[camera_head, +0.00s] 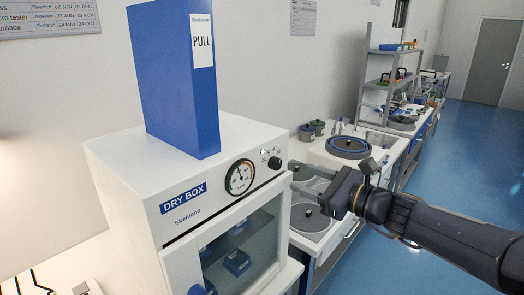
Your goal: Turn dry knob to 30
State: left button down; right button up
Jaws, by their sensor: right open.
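The dry box (135,172) is a white cabinet labelled "DRY BOX Skelvane". Its small black dry knob (274,162) sits at the right end of the front panel, with printed marks around it too small to read. A round dial gauge (240,177) with a dark pointer is left of the knob. My right gripper (297,175) comes in from the right and is open and empty. Its fingers point left toward the knob, just right of the cabinet and seemingly apart from it. My left gripper is not in view.
A tall blue binder (172,85) marked "PULL" stands on top of the dry box. Below the panel is a glass door (240,250) with blue items inside. A bench with round grey-lidded equipment (349,146) and a shelf runs behind the right arm. Blue floor (455,170) is open at right.

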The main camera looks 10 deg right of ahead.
aim_at(279, 164)
jog(key=shift+m, duration=0.3)
jog(key=x, duration=0.2)
jog(key=p+x, duration=0.1)
jog(key=x, duration=0.5)
jog(key=shift+w+d+r+p, duration=0.2)
jog(key=shift+w+r+p, duration=0.05)
jog(key=shift+r+p, duration=0.1)
